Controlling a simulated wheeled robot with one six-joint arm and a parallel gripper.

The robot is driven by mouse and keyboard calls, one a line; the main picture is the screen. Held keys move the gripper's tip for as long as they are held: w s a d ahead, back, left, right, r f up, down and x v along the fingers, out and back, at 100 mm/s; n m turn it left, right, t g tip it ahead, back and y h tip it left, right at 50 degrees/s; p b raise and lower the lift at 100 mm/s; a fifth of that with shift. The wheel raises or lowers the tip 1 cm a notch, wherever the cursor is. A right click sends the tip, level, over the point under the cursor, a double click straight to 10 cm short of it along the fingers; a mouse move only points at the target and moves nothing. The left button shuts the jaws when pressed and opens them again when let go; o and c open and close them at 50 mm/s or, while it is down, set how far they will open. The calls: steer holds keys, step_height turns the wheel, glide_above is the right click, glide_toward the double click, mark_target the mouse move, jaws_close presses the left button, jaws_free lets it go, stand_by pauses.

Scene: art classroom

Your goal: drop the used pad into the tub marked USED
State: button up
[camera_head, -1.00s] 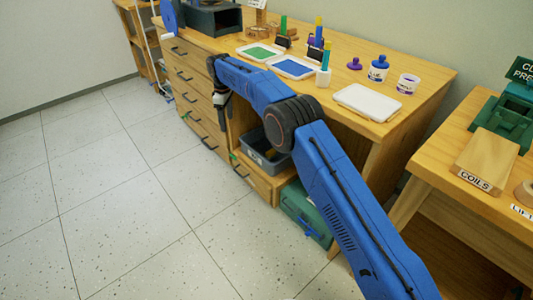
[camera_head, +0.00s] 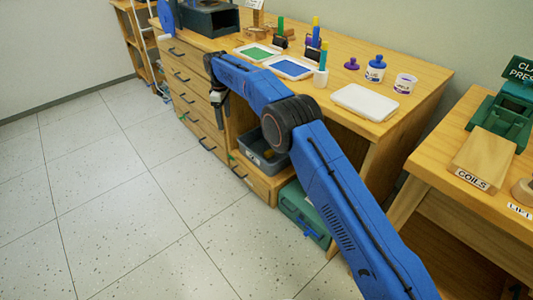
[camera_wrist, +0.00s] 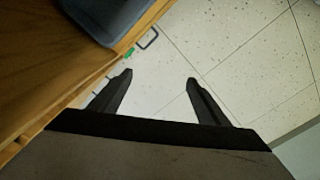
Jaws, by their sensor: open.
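My gripper (camera_head: 220,122) hangs pointing down in front of the wooden desk's drawers. It is open, and its fingers (camera_wrist: 158,78) have only floor between them in the wrist view. A grey tub (camera_head: 250,155) sits in the desk's lower opening, right of my gripper and partly behind my arm; something yellowish shows inside. Its corner also shows at the top left of the wrist view (camera_wrist: 105,38). I cannot read a USED mark on it. A green pad (camera_head: 257,52) and a blue pad (camera_head: 290,67) lie in white trays on the desk. I cannot tell which pad is used.
A white lidded box (camera_head: 366,101), a blue-capped jar (camera_head: 375,68) and a small labelled cup (camera_head: 405,83) stand on the desk. A green case (camera_head: 303,213) is on the floor below. A second table (camera_head: 440,165) stands at right. The floor at left is clear.

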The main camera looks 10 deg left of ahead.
steer(key=shift+r, duration=1.35)
stand_by(0.5)
